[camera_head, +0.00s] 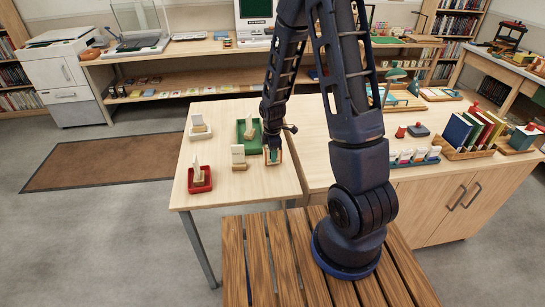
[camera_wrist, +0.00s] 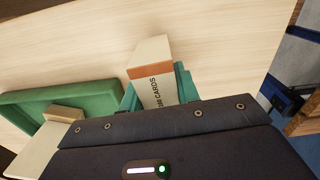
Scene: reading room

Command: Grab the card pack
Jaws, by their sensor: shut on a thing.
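The card pack (camera_wrist: 158,72) is a white box with an orange band and the printed word "CARDS". In the wrist view it stands between the teal fingers of my gripper (camera_wrist: 158,92), which are shut on it. Its lower end is hidden behind my gripper's dark housing. In the head view my gripper (camera_head: 273,156) is low over the right side of the small light-wood table (camera_head: 225,197). Only an orange-brown edge shows around the fingers there, and I cannot tell whether the pack touches the tabletop.
A green tray (camera_head: 241,141) is close left of my gripper, also in the wrist view (camera_wrist: 98,97). A cabinet with books (camera_head: 467,132) stands right.

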